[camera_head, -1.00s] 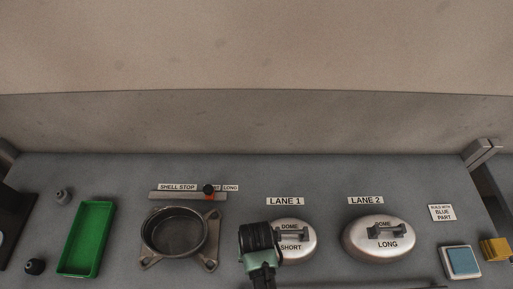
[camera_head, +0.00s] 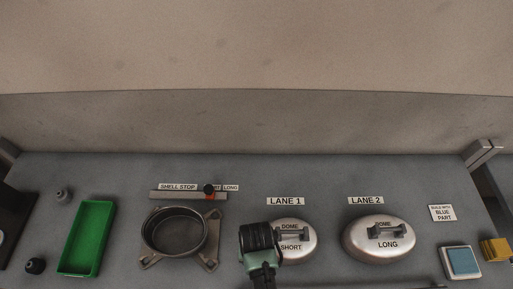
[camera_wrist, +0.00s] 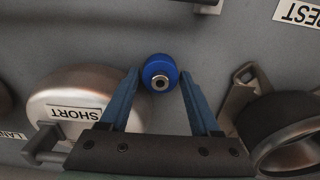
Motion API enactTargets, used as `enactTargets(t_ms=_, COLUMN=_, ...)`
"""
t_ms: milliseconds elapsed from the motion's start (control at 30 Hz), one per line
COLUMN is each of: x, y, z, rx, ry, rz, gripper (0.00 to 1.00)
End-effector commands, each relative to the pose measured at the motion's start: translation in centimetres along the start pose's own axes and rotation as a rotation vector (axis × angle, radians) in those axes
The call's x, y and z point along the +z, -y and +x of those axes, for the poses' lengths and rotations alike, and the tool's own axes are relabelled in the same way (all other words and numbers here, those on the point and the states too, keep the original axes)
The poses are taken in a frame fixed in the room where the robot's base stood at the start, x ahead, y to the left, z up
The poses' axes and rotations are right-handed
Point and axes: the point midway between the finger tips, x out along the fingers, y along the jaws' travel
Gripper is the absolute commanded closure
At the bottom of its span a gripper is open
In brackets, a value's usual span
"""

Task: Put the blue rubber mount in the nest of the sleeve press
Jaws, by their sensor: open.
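The blue rubber mount (camera_wrist: 160,73), a short blue cylinder with a metal stud in its middle, shows in the wrist view between the tips of my gripper (camera_wrist: 160,76). The two blue fingers are spread, one on each side of it, with a gap to each. I cannot tell how far the tips are above it or around it. In the head view the dark wrist of my arm stands in front of the short dome, and the mount is not visible there. I cannot make out the sleeve press or its nest for certain in either view.
The short dome (camera_head: 298,243) lies close to my gripper and also shows in the wrist view (camera_wrist: 75,95). A round dark shell fixture (camera_head: 210,245), a green tray (camera_head: 110,232) and the long dome (camera_head: 355,240) stand around.

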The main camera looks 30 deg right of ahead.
Motion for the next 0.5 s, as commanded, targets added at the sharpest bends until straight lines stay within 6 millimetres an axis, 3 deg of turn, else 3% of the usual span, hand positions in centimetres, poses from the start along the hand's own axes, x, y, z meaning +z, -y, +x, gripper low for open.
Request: enactTargets(t_ms=500, x=-0.1, y=0.1, z=-9.6, rx=0.000, ry=-0.004, rz=-0.002, gripper=0.36)
